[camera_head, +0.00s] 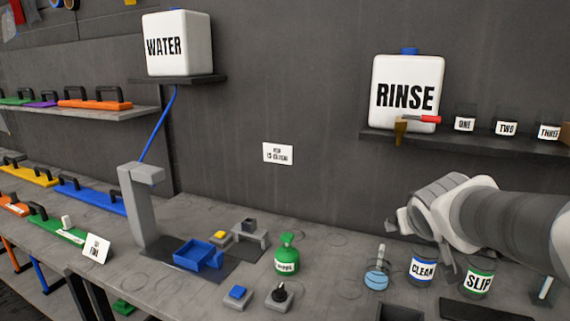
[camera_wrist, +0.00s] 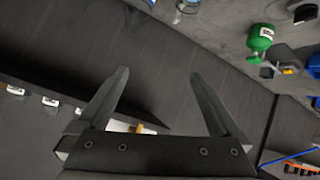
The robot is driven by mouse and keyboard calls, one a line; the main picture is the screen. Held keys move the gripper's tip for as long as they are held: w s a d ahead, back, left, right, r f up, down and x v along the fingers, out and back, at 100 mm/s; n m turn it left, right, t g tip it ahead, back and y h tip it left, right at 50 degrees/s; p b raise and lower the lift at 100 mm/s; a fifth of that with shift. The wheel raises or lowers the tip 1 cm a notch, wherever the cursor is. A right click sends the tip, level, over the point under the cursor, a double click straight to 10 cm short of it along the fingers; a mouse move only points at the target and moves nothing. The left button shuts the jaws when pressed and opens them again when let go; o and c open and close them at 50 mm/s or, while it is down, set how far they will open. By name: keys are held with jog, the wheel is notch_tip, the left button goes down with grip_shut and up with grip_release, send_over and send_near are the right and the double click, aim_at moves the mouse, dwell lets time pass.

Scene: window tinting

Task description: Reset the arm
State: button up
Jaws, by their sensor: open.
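My arm reaches in from the right edge in the head view. My gripper (camera_head: 402,222) is in front of the back wall, above the worktop and below the RINSE shelf. Nothing is between the fingers. The CLEAN jar (camera_head: 422,269) and the SLIP jar (camera_head: 479,281) stand on the worktop just below my wrist and look apart from it.
The RINSE tank (camera_head: 405,95) with a red-handled tap stands on a shelf (camera_head: 470,145) beside small labelled cups. A green bottle (camera_head: 287,255), blue tray (camera_head: 198,255) and grey post (camera_head: 145,205) stand on the worktop. The WATER tank (camera_head: 178,43) is upper left.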

jog(key=s+a+f+g+y, duration=0.1)
jog(key=s+a, duration=0.2)
jog(key=s, duration=0.4)
jog(key=s+a+f+g+y, duration=0.1)
jog(key=s+a+f+g, duration=0.1)
jog(key=s, duration=0.5)
jog(key=s+a+f+g+y+p, duration=0.1)
jog(key=s+a+f, duration=0.1)
jog(key=s+a, duration=0.2)
jog(key=s, duration=0.2)
jog(key=shift+s+m+g+y, duration=0.3)
jog(key=shift+s+g, duration=0.1)
